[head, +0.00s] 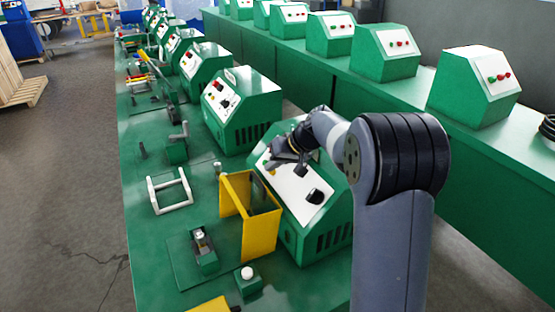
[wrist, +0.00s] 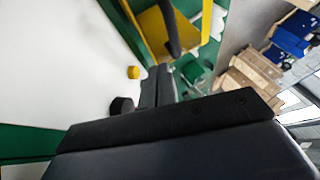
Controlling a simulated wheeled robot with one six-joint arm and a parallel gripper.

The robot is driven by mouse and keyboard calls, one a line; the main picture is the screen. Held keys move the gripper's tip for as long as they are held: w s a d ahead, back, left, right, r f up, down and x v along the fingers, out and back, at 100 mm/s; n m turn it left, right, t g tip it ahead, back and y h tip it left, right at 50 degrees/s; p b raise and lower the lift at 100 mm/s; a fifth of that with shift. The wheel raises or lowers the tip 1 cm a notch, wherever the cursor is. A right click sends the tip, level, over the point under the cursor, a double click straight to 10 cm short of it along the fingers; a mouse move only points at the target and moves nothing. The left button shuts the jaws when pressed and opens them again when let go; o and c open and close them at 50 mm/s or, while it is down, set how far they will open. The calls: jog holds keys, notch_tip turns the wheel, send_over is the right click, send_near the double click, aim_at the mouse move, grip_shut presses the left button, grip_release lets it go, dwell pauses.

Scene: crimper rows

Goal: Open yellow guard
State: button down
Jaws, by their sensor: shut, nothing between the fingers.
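The yellow guard (head: 262,238) stands upright on the green bench beside the nearest green control box. Its angled yellow panels surround a dark upright part, and the top looks open. It also shows at the top of the wrist view (wrist: 152,27), with a dark bar in front of it. My gripper (head: 279,163) is above the white sloped panel of the control box, behind the guard and apart from it. In the wrist view my gripper (wrist: 157,82) is shut and empty, with its fingers pointing toward the guard's side.
The white panel carries a black knob (head: 315,197) and, in the wrist view, a yellow button (wrist: 133,72). A white frame handle (head: 171,191), a small green fixture (head: 204,262) and a white-topped button (head: 247,273) sit left of or before the guard. More green boxes (head: 240,108) line the bench.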

aim_at(250, 185)
jog(key=p+x, duration=0.1)
jog(key=x, duration=0.4)
jog(key=shift+w+a+f, duration=0.1)
jog(key=shift+a+f, duration=0.05)
jog(key=shift+f, duration=0.15)
jog(key=a, duration=0.1)
jog(key=s+a+r+b, duration=0.1)
jog(key=a+r+b, duration=0.1)
jog(key=a, duration=0.1)
jog(key=shift+s, duration=0.35)
jog(key=shift+r, duration=0.1)
